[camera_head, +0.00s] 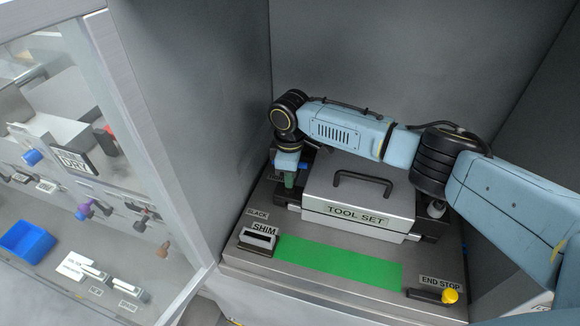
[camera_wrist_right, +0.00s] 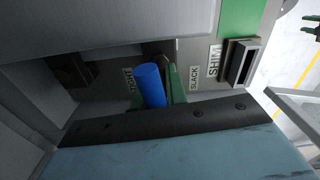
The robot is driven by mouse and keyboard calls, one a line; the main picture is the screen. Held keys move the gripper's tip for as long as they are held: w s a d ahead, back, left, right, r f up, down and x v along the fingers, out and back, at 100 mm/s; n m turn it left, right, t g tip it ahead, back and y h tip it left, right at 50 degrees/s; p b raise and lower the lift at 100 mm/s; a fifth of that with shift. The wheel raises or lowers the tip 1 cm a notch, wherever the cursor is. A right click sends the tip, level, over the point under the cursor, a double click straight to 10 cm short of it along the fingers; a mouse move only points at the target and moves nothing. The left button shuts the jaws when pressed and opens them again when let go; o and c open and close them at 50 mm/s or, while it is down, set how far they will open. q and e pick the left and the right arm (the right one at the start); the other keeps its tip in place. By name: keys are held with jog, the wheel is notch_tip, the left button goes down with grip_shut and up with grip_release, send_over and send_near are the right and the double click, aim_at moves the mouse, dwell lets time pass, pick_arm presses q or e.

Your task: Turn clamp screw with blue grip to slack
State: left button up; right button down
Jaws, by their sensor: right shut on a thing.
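The clamp screw's blue grip (camera_wrist_right: 151,86) shows in the right wrist view as a blue cylinder between two white labels. The SLACK label (camera_wrist_right: 194,78) is to its right. The other label (camera_wrist_right: 129,81), to its left, seems to read TIGHT and is partly covered. In the head view a bit of blue (camera_head: 303,165) shows beside my right gripper (camera_head: 289,180). That gripper reaches down at the left of the tool set box, its green fingers shut on the blue grip. Dark green finger-like parts at the wrist view's upper right corner may be my left gripper (camera_wrist_right: 300,14).
The TOOL SET box (camera_head: 365,190) stands right of my right gripper. A SHIM block (camera_head: 258,239), green strip (camera_head: 337,263) and yellow-knobbed END STOP (camera_head: 450,296) lie along the front. Grey walls enclose the back. A glass panel stands at left.

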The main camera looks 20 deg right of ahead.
jog(key=n+p, duration=0.1)
jog(key=n, duration=0.3)
jog(key=shift+a+r+n+p, duration=0.1)
jog(key=shift+n+p, duration=0.2)
jog(key=n, duration=0.4)
jog(key=shift+p, duration=0.35)
jog(key=shift+n, duration=0.3)
jog(key=c, duration=1.3)
grip_release()
jog(key=shift+c, duration=0.2)
notch_tip(320, 180, up, 13)
jog(key=shift+r, duration=0.15)
